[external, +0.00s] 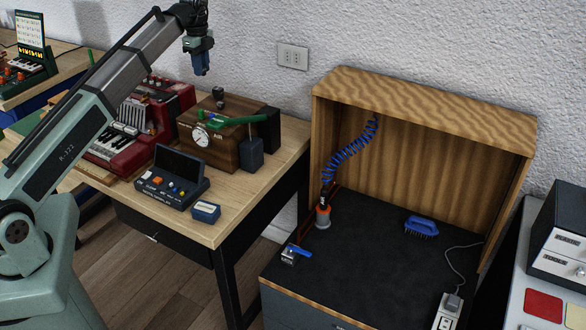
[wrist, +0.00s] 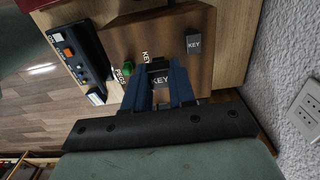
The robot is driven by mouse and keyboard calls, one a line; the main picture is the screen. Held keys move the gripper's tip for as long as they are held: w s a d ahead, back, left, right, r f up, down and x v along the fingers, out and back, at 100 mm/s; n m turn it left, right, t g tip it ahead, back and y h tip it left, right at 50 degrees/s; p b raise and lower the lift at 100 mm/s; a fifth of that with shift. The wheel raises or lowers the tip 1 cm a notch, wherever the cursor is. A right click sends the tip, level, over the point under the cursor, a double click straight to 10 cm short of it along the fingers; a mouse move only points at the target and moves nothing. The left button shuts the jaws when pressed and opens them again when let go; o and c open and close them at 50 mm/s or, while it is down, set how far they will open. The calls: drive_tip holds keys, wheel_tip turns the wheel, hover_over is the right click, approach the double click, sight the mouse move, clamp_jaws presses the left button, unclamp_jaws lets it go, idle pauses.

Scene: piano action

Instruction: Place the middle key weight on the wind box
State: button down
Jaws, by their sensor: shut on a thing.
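My gripper (external: 202,68) hangs in the air above the back of the wooden table, over the wind box. The wind box (external: 223,147) is a brown wooden box with a round gauge on its front; its brown top (wrist: 190,20) lies below my gripper (wrist: 160,80) in the wrist view. The blue fingers are shut on a dark key weight (wrist: 160,82) marked KEY. Another grey key weight (wrist: 193,42) stands towards the wall.
A button console (external: 172,180) and small blue box (external: 206,212) stand in front. A red accordion (external: 125,130) is to the left. The wall is close behind.

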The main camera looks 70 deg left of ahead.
sight(206, 104)
drive_tip(key=shift+f, duration=5.3)
drive_tip(key=shift+f, duration=0.1)
drive_tip(key=c, duration=0.9)
unclamp_jaws()
wheel_tip(206, 104, up, 12)
drive_tip(key=shift+r, duration=0.1)
